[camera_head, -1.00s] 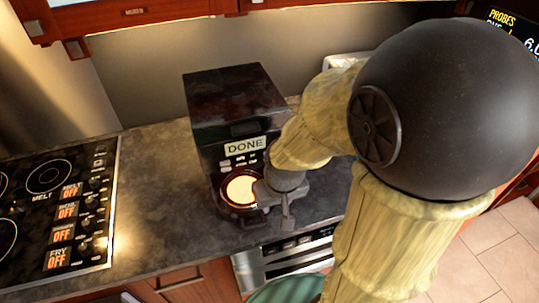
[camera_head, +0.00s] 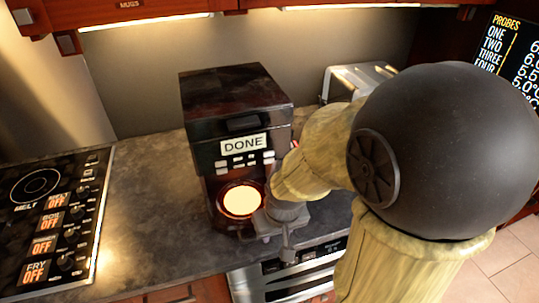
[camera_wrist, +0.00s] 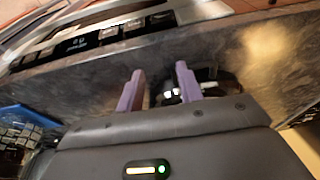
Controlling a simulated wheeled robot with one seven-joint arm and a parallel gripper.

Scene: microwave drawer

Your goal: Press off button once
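The microwave drawer (camera_head: 300,284) sits under the counter's front edge at bottom centre of the head view, partly hidden by my arm. Its dark control strip (camera_head: 305,253) runs along its top. In the wrist view a control panel (camera_wrist: 100,38) with several dark buttons is at the upper left; its labels are too blurred to tell which is off. My gripper (camera_head: 268,222) is at the counter's front edge, just right of the coffee machine's glowing opening. In the wrist view my gripper (camera_wrist: 159,78) has two purple fingers apart with nothing between them.
A black coffee machine (camera_head: 235,100) reading DONE stands close behind my gripper. A cooktop (camera_head: 45,225) with OFF labels is at left. A silver appliance (camera_head: 355,78) stands behind my arm. The grey counter (camera_head: 140,215) between cooktop and machine is clear.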

